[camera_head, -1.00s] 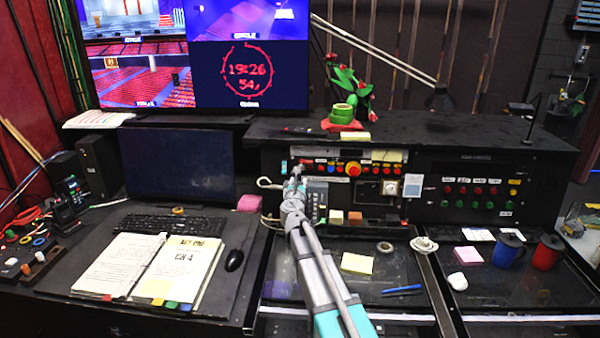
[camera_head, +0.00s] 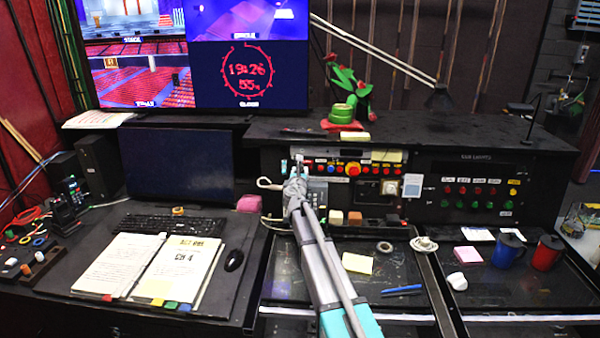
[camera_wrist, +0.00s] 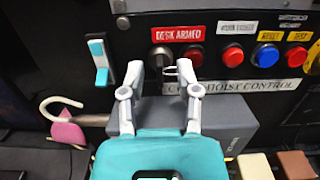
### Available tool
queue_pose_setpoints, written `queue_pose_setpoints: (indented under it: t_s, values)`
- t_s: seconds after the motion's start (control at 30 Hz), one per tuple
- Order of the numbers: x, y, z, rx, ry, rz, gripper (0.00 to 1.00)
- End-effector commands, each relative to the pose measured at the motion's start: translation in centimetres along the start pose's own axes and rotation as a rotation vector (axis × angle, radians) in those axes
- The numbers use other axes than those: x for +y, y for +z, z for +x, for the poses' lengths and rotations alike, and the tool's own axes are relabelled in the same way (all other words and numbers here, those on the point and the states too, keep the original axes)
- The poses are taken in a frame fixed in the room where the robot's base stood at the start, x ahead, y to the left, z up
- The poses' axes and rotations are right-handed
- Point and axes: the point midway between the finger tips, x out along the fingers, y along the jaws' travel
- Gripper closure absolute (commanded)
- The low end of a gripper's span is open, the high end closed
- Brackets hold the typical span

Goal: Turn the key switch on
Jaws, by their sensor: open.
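The key switch (camera_wrist: 161,57) is a round metal piece on the black panel, under the red DESK ARMED label (camera_wrist: 178,33) in the wrist view. A thin metal loop shows just right of it, and its lower part is partly hidden by a finger and the grey block. My gripper (camera_wrist: 159,75) is open, its two light grey fingers on either side of the switch and a little below it. I cannot tell whether the fingers touch the panel. In the head view my gripper (camera_head: 297,170) reaches the left end of the panel and hides the switch.
Red, blue and yellow buttons (camera_wrist: 266,56) sit right of the switch. A teal and white toggle (camera_wrist: 99,60) is to its left.

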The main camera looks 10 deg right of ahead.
Motion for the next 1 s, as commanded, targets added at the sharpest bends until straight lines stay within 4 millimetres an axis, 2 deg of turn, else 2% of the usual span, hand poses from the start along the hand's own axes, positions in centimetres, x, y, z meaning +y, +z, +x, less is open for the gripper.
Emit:
queue_pose_setpoints:
  t_s: [0.03, 0.27, 0.73, 1.0]
  values:
    - [-0.01, 0.00, -0.01, 0.000, 0.000, 0.000, 0.58]
    - [-0.01, 0.00, -0.01, 0.000, 0.000, 0.000, 1.00]
    - [-0.03, 0.01, -0.01, 0.000, -0.003, 0.015, 1.00]
    - [-0.06, 0.04, 0.01, 0.000, -0.018, 0.107, 1.00]
